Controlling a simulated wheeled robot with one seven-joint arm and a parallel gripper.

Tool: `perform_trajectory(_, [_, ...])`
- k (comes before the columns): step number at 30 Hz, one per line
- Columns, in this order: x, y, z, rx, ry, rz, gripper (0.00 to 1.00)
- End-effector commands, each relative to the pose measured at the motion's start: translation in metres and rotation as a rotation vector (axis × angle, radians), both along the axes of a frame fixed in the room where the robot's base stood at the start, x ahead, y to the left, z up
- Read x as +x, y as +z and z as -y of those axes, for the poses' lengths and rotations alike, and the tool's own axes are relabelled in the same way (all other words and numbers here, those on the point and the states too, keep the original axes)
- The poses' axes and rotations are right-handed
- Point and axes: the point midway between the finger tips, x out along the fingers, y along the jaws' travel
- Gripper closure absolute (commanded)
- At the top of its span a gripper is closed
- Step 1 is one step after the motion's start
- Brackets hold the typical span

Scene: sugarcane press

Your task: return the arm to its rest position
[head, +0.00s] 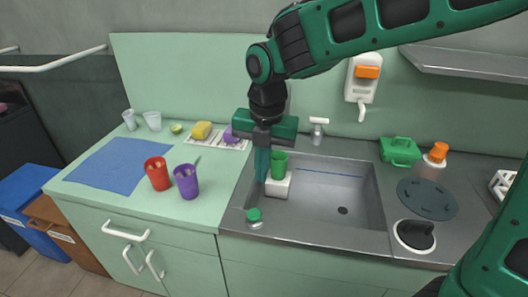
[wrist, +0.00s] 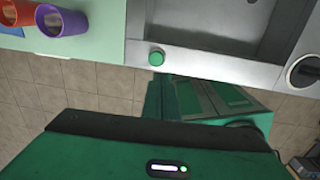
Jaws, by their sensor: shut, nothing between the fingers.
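My arm reaches in from the upper right of the head view and bends down at its wrist. My gripper (head: 262,178) points downward over the left end of the sink, with its fingers together and nothing held. It hangs in front of the green cup (head: 279,165) on a white block (head: 278,188) in the sink; whether it touches them I cannot tell. A jar with a green lid (head: 254,215) stands on the sink's front left rim, below the fingertips.
Left of the sink (head: 330,204), a red cup (head: 157,174) and a purple cup (head: 186,181) stand beside a blue mat (head: 108,165). A green box (head: 400,151) and an orange-capped jar (head: 433,160) are on the right.

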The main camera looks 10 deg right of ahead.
Motion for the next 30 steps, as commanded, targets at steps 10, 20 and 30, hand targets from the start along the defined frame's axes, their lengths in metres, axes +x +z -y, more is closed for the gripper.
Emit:
perform_trajectory(10, [-0.001,0.004,0.078,-0.014,-0.505,-0.007,1.00])
perform_trajectory(20, [-0.048,0.005,0.218,-0.005,-1.574,-0.022,1.00])
perform_trajectory(30, [-0.138,-0.008,0.314,0.041,-2.661,-0.058,1.00])
